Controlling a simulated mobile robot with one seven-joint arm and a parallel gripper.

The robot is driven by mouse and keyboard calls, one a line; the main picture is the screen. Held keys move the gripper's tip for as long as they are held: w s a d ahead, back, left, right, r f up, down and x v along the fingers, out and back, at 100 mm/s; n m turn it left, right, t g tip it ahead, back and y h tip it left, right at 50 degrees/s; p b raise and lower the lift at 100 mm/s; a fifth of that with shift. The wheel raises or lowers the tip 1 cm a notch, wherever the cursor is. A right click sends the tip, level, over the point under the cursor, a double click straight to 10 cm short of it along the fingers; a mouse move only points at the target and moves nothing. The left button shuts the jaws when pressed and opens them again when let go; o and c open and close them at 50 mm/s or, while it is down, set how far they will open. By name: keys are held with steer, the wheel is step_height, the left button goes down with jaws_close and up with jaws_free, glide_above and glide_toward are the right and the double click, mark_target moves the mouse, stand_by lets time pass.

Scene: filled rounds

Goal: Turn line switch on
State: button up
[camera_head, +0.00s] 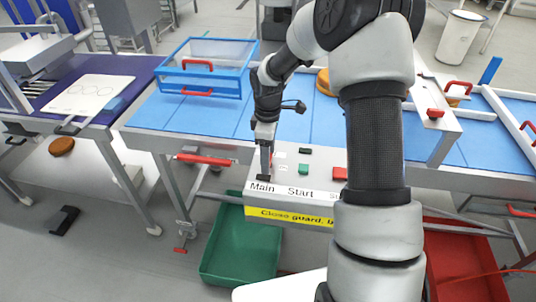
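A light grey control panel (322,190) stands at the front edge of the blue line, with the labels "Main", "Start" and a third one partly hidden by my arm. A small black part (263,177) sits above the word "Main" and looks like the main switch. My gripper (265,170) points down at it, its tips at or just above it; contact cannot be made out. The fingers look close together, but whether they are shut on the switch is too small to tell. A green button (304,169) sits above "Start", and a red one (340,173) is right of it.
A yellow sign (285,216) reading "Close guard" is on the panel's front. A blue-framed clear guard (206,68) stands at the back left. A green crate (240,245) and a red crate (462,265) are below. My arm hides the middle right.

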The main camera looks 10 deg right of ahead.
steer(key=c, duration=1.1)
steer(key=shift+o, duration=0.2)
steer(key=shift+m, duration=0.3)
steer(key=m+b, duration=0.1)
steer(key=m, duration=0.3)
steer(key=shift+b, duration=0.4)
steer(key=m+b, duration=0.1)
steer(key=m, duration=0.4)
steer(key=m+b, duration=0.1)
steer(key=m, duration=0.3)
steer(key=shift+m, duration=2.3)
